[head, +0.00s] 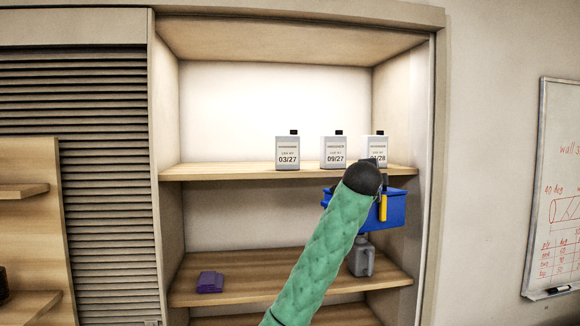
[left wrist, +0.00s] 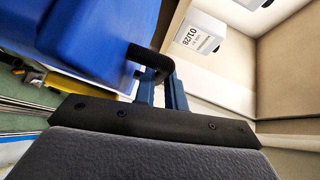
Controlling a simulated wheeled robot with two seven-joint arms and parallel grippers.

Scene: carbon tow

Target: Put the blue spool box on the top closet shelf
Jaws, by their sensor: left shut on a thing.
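The blue spool box (head: 398,208) hangs at the right of the closet in the head view, in front of the opening and just below the front edge of the upper shelf (head: 230,173). In the left wrist view the box (left wrist: 75,30) fills the upper left, with a black handle (left wrist: 150,62) at its side. My left gripper (left wrist: 163,92) is shut on that handle. In the head view my green left arm covers the box's left part and most of the gripper. My right gripper is not in view.
Three white bottles stand on the upper shelf: left (head: 288,152), middle (head: 333,152) and right (head: 377,146), the last partly hidden. The shelf's left part is clear. Below are a purple item (head: 210,282) and a grey jug (head: 361,258). The right closet wall (head: 420,120) is close.

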